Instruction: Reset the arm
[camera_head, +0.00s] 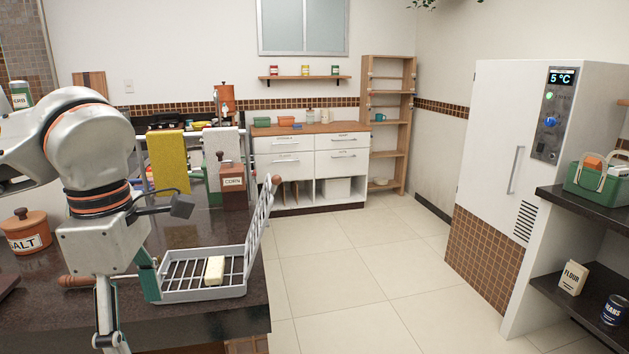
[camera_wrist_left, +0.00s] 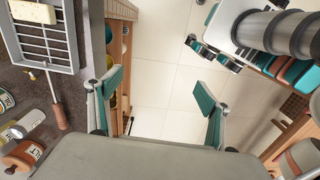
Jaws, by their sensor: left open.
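My left gripper (camera_head: 127,290) hangs pointing down over the dark counter in the head view, in front of the grill basket. In the left wrist view the left gripper (camera_wrist_left: 158,105) is open, its two teal-padded fingers wide apart with nothing between them. The grey wire grill basket (camera_head: 203,294) lies on the counter with its lid raised. A pale yellow block (camera_head: 214,270) rests on its grid. The basket shows in the wrist view too, with its wooden handle (camera_wrist_left: 59,118) apart from the fingers.
A salt jar (camera_head: 25,232) stands on the counter (camera_head: 190,325) at left; a corn canister (camera_head: 233,187) stands behind the basket. A shelf at right holds a green crate (camera_head: 592,190), flour (camera_head: 573,277) and beans (camera_head: 614,309). Open tiled floor (camera_head: 350,285) lies between.

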